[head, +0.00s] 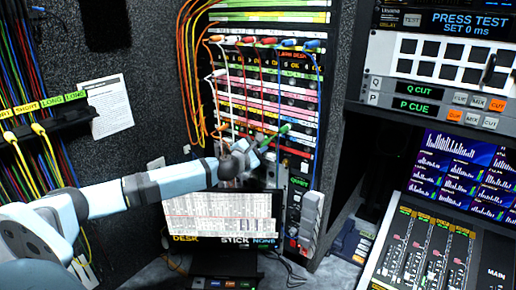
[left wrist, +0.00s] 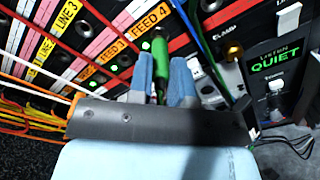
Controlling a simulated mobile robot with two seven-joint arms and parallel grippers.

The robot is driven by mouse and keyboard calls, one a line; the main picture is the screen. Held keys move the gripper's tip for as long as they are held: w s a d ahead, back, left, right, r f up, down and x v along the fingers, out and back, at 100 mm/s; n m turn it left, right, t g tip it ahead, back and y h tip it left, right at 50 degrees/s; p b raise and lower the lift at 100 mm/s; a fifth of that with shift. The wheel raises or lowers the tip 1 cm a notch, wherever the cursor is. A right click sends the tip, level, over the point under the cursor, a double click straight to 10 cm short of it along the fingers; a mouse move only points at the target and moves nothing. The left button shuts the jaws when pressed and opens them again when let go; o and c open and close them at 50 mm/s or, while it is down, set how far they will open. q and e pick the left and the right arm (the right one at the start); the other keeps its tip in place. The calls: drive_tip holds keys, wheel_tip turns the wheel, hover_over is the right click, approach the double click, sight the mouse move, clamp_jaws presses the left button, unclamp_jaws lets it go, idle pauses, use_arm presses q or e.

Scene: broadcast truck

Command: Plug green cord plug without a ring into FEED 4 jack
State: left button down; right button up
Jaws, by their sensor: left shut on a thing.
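My left gripper (head: 272,142) is at the lower part of the patch bay. In the left wrist view its two blue-grey fingers (left wrist: 164,78) are shut on a green plug (left wrist: 160,62), which also shows as a green tip in the head view (head: 284,129). The plug points up at the panel just below the orange FEED 4 label (left wrist: 151,16). I cannot tell whether its tip is in the jack, and the jack opening is hidden. Whether the plug has a ring is too small to tell. My right gripper is not in view.
The patch bay (head: 262,75) has several red, orange, white and blue cords across it. A green cord (left wrist: 203,45) runs close to the right finger. A monitor (head: 222,219) stands below the arm. The LISTEN QUIET panel (left wrist: 272,62) is to the right.

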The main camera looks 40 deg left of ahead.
use_arm(q)
drive_tip(key=shift+w+a, duration=0.1)
drive_tip(key=shift+w, duration=0.55)
drive_tip(key=c, duration=1)
unclamp_jaws()
drive_tip(key=shift+s+d+b, duration=0.3)
drive_tip(key=shift+s+b, duration=0.2)
drive_tip(key=shift+s, duration=1.75)
drive_tip(key=shift+s+d+b, duration=0.25)
drive_tip(key=shift+s+b, duration=0.25)
drive_tip(key=shift+s, duration=1.8)
drive_tip(key=shift+s+d+b, duration=0.3)
drive_tip(key=shift+s+b, duration=0.2)
drive_tip(key=shift+s, duration=1.75)
